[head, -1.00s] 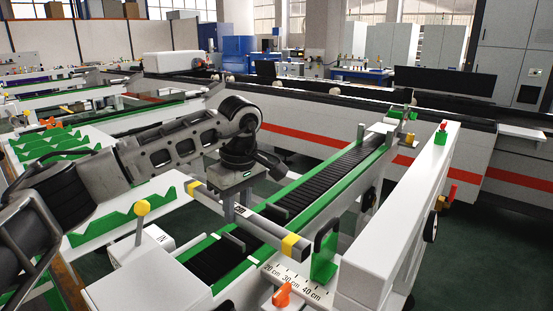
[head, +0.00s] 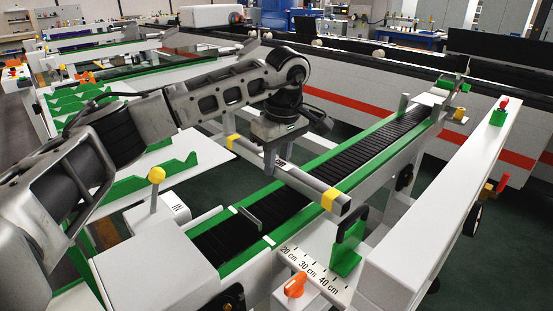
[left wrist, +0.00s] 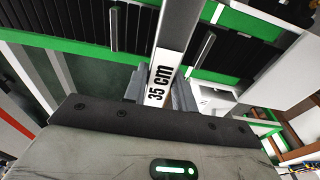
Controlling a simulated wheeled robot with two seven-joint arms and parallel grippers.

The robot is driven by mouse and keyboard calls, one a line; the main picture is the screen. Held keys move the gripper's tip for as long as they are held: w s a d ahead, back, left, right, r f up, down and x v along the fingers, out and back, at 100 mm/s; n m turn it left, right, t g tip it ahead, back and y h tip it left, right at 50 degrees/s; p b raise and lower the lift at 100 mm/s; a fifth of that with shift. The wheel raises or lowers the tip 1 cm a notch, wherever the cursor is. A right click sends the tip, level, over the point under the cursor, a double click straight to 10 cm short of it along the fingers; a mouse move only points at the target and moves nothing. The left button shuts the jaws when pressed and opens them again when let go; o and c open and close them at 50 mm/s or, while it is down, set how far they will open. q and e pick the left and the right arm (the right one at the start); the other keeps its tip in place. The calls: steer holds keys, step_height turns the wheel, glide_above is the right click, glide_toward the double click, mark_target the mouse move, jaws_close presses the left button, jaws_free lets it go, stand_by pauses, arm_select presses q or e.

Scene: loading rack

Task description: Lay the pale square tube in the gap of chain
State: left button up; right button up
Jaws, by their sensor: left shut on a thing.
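The pale square tube (head: 300,182) has a yellow band near each end. My left gripper (head: 270,158) is shut on it near its middle and holds it crosswise above the chain (head: 225,238). In the left wrist view the tube (left wrist: 180,30) shows a "35 cm" label. The chain is black and slatted, between green rails. An upright grey bar (head: 248,217) stands on the chain, on the near side of the tube. The left wrist view shows two such bars, one on each side of the tube. My right gripper is not in view.
A green block with a dark handle (head: 348,248) and an orange knob (head: 295,285) stand by a centimetre scale (head: 318,280). A long white beam (head: 445,200) runs along the right. A yellow-topped post (head: 156,176) stands left of the chain.

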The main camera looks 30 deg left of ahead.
mark_target(277, 177)
arm_select(q)
steer(key=shift+f+b, duration=0.65)
steer(key=shift+f, duration=0.6)
steer(key=shift+f+b, duration=0.6)
steer(key=shift+f, duration=0.35)
steer(key=shift+f+b, duration=1.1)
steer(key=shift+f, duration=1)
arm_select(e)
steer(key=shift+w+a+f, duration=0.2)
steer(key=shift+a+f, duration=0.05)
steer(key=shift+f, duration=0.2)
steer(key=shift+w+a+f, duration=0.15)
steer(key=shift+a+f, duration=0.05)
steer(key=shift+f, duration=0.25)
arm_select(q)
steer(key=shift+d, duration=0.15)
steer(key=shift+f, duration=0.2)
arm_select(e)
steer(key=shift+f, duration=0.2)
arm_select(q)
steer(key=o, duration=1.1)
